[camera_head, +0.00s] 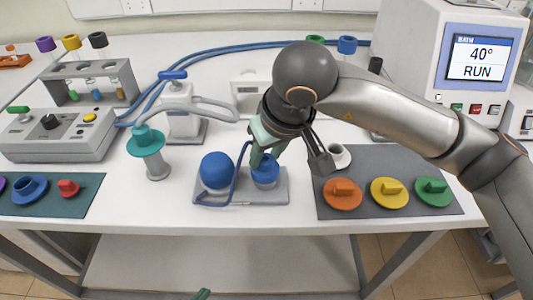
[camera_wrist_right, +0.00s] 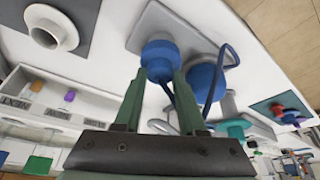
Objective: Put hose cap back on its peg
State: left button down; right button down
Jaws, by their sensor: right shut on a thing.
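A blue cap (camera_head: 265,171) is at the right side of a grey base plate (camera_head: 212,200), beside a larger blue round piece (camera_head: 217,169). A blue cord loops between the two. My right gripper (camera_head: 268,150) reaches down over the cap; in the right wrist view its green fingers (camera_wrist_right: 161,78) are shut on the cap's sides (camera_wrist_right: 158,52). The peg under the cap is hidden, so I cannot tell whether the cap is seated. Only a green fingertip of my left gripper (camera_head: 202,294) shows at the bottom edge.
A grey mat (camera_head: 390,207) at right holds orange, yellow and green caps and a white flanged socket (camera_head: 339,156). A teal-topped post (camera_head: 146,143) stands left of the base plate. Blue hoses run behind. The table front is clear.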

jog(key=shift+f, duration=0.1)
dwell(0.3)
jog(key=shift+f+b, duration=0.4)
jog(key=shift+b, duration=0.15)
jog(key=c, duration=0.8)
grip_release()
jog(key=shift+o, duration=0.2)
jog(key=p+v, duration=0.5)
jog(key=v, duration=0.6)
